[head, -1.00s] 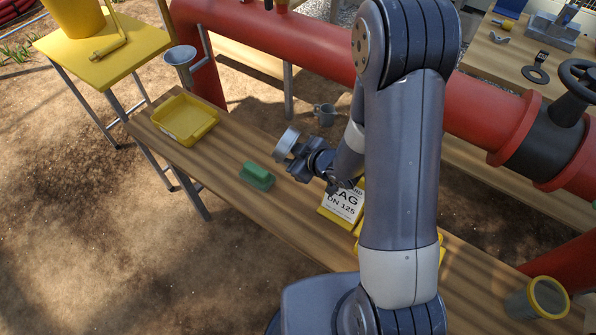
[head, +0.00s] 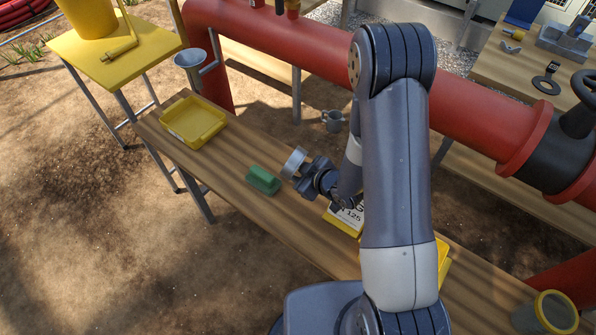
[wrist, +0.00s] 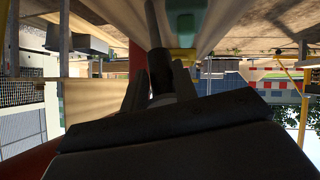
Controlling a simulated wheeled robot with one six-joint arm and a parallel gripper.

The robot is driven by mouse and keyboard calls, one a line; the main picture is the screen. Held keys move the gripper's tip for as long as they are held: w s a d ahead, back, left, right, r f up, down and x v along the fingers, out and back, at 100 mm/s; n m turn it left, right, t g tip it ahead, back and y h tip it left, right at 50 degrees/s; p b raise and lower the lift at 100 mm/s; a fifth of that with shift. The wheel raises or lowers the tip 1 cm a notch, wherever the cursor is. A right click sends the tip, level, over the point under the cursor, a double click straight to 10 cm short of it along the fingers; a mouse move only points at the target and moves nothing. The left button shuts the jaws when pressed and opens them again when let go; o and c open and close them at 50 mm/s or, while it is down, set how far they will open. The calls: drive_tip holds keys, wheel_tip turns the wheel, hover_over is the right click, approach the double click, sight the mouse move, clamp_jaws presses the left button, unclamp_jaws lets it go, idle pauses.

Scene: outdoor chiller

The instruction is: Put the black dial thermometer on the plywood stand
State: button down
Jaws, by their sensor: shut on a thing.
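My gripper (head: 308,178) is over the long wooden bench, shut on a round, grey-rimmed, dial-like thing (head: 293,162) seen nearly edge-on. Its face is turned away, so I cannot confirm that it is the black dial thermometer. In the wrist view, a dark rod-like part (wrist: 158,28) shows beyond the dark fingers (wrist: 160,85). The held thing appears above the bench, just right of a green block-like thing (head: 263,181), which also shows in the wrist view (wrist: 184,22). I cannot pick out the plywood stand with certainty.
A yellow tray (head: 194,121) lies at the bench's left end, and a yellow-edged sign (head: 345,216) is right of my gripper. A red pipe (head: 300,40) runs behind the bench. A grey mug (head: 333,120) is behind it. A rimmed cylinder (head: 553,313) stands front right.

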drive_tip(key=c, duration=1.1)
unclamp_jaws()
